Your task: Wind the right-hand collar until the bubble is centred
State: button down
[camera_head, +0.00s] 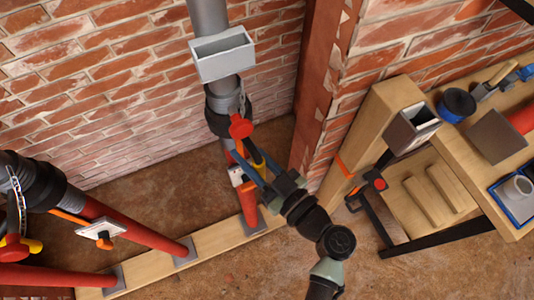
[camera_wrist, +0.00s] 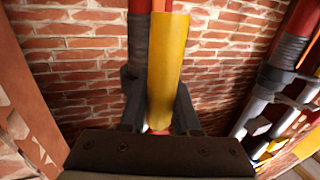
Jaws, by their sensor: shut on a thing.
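The right-hand prop is a grey upper tube over a red lower tube (camera_head: 247,205), standing on a timber sill. Its dark collar (camera_head: 226,103) is at mid-height, with a red end piece (camera_head: 240,127) on the front and a chain beside it. My gripper (camera_head: 258,172) reaches in from the lower right and is shut on the collar's yellow handle. In the wrist view the yellow handle (camera_wrist: 168,70) stands between the fingers of my gripper (camera_wrist: 158,105). A small white and orange fitting (camera_head: 236,176) sits left of my gripper. I cannot make out a bubble.
A second prop (camera_head: 140,228) with its own collar and white-and-orange fitting leans at the left. A grey open box (camera_head: 222,54) is above the collar. A brick pier (camera_head: 325,85) and a wooden bench (camera_head: 455,150) with tools are on the right. The floor in front is clear.

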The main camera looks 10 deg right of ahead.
jog(key=shift+s+a, duration=0.15)
jog(key=shift+a, duration=0.25)
jog(key=c, duration=0.6)
grip_release()
jog(key=shift+d, duration=0.1)
jog(key=b+v, duration=0.3)
jog(key=v, duration=0.9)
jog(key=shift+s+d, duration=0.25)
jog(key=shift+s, duration=0.05)
